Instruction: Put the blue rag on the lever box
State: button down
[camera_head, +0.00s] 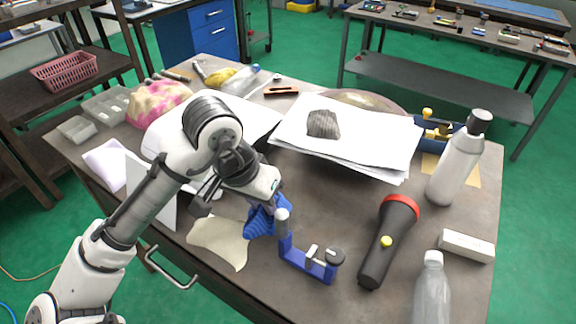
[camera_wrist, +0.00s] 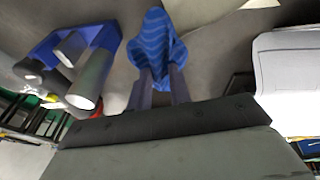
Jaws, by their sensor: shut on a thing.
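The blue rag (camera_head: 262,219) hangs bunched from my gripper (camera_head: 266,202), which is shut on it above the front part of the bench. In the wrist view the striped rag (camera_wrist: 160,38) droops beyond the two fingertips (camera_wrist: 160,74). The rag's lower end is close to the bench top; I cannot tell if it touches. A blue box with yellow handle-like parts (camera_head: 430,130) stands at the back right, partly hidden by a bottle; it may be the lever box. My gripper is well to the left of it and nearer the front.
A blue bracket with grey cylinders (camera_head: 306,262) stands just right of the rag. A beige cloth (camera_head: 218,242) lies left of it. Paper stacks (camera_head: 370,147), a white bottle (camera_head: 460,160), a torch (camera_head: 388,242), a clear bottle (camera_head: 432,292) and a white carton (camera_head: 466,246) crowd the bench.

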jog(key=w+d, duration=0.2)
jog(key=w, duration=0.1)
jog(key=w+d+p, duration=0.1)
jog(key=w+d, duration=0.1)
jog(key=w, duration=0.1)
jog(key=w+d+p, duration=0.1)
jog(key=w+d, duration=0.1)
jog(key=w, duration=0.1)
jog(key=shift+f+p, duration=0.8)
jog(key=shift+f, duration=1)
jog(key=c, duration=1.3)
grip_release()
jog(key=b+v, duration=0.2)
jog(key=v, duration=1)
jog(key=shift+w+d+r, duration=0.1)
